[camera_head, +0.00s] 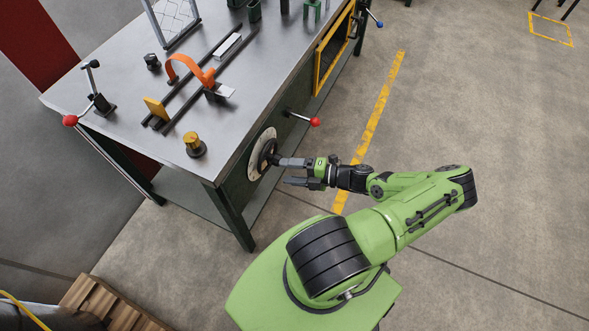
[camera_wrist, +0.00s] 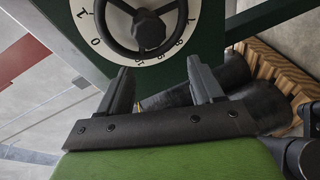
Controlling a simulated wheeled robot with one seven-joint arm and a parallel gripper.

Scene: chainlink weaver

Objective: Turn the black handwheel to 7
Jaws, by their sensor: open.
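The black handwheel (camera_head: 267,153) is mounted on a pale round dial plate (camera_head: 254,172) on the green side of the workbench. In the wrist view the handwheel (camera_wrist: 149,32) shows its spokes and dark hub, cut off by the top edge. The white dial plate (camera_wrist: 101,52) around it bears marks and digits. A 0 shows at the lower left; the other digits are hard to read, and I cannot tell the wheel's setting. My gripper (camera_head: 284,172) is open and empty, its fingers pointing at the wheel. In the wrist view both fingertips (camera_wrist: 159,75) appear below the wheel, seemingly apart from it.
A red-knobbed lever (camera_head: 314,121) sticks out from the bench side close above my gripper. The metal bench top (camera_head: 110,70) carries rails, an orange arch (camera_head: 190,66) and a brass knob (camera_head: 194,145). Wooden slats (camera_head: 112,304) lie at the lower left. Open floor lies to the right.

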